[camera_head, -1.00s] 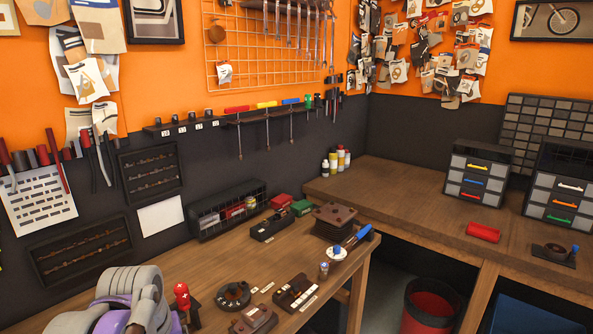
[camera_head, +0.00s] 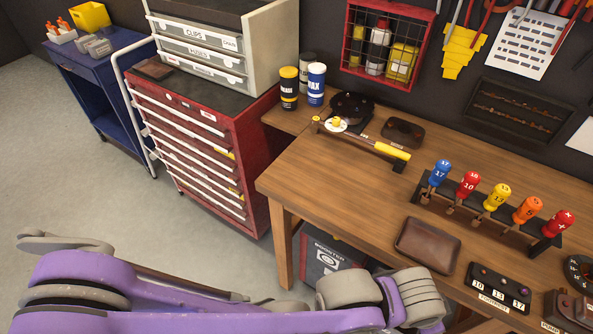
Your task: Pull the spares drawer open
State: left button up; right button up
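No label reading "spares" can be made out. A grey drawer unit (camera_head: 276,40) stands on top of a red tool chest (camera_head: 262,125) at the upper left. The red chest has several shallow drawers with pale pulls, and all look closed. My purple and grey arm (camera_head: 210,300) crosses the bottom of the view, well short of the drawers. Neither gripper's fingers can be seen.
A wooden workbench (camera_head: 335,185) fills the right side, holding a torque wrench (camera_head: 375,146), coloured screwdrivers (camera_head: 497,198) and a brown tray (camera_head: 428,248). The floor left is clear.

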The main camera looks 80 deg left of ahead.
aim_at(238, 215)
jog(key=u, duration=3.65)
jog(key=i+j, duration=0.35)
jog(key=i+j+z, duration=0.15)
jog(key=i+j, duration=0.25)
jog(key=j, duration=0.15)
jog(key=i+j, duration=0.35)
jog(key=j, duration=0.15)
jog(key=i+j+z, duration=0.15)
jog(key=i+j, duration=0.2)
jog(key=j, duration=0.15)
